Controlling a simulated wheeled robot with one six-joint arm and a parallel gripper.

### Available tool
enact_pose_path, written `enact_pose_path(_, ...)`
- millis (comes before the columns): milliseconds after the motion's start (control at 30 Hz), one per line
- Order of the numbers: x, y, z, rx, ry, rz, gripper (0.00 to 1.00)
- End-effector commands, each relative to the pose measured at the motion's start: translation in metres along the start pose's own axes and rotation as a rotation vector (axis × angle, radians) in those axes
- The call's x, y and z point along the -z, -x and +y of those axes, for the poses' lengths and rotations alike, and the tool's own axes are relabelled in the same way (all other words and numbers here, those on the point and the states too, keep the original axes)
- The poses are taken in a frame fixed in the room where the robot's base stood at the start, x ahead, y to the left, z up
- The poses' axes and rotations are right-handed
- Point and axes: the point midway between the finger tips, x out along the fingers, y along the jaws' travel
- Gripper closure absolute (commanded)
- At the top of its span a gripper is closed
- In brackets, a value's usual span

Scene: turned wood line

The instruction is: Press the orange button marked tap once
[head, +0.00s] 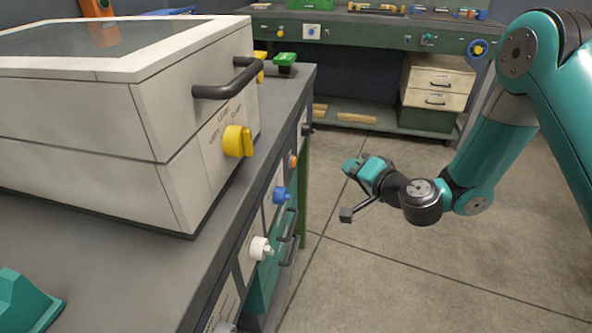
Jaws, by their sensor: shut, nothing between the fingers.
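A small round orange button (293,160) sits on the front panel of the grey-topped bench, between a dark fitting and a blue knob. It is seen from the side and its marking is too small to read. My gripper (351,167) is to the right of the orange button, over the open floor and apart from the bench front. Its fingers are shut and empty, pointing left toward the bench.
On the same bench front are the blue knob (279,195), a white knob (261,247) and dark drawer handles. A large white-lidded box (100,135) with a yellow knob (237,141) stands on top. A green workbench (390,35) stands behind; floor between is clear.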

Motion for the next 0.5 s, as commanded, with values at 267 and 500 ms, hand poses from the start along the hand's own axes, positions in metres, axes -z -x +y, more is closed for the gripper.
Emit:
enact_pose_path(267,0.0004,0.0,-0.0002,-0.001,0.0,0.002,1.0)
enact_pose_path(500,-0.0029,-0.0066,-0.0093,-0.001,0.001,-0.001,1.0)
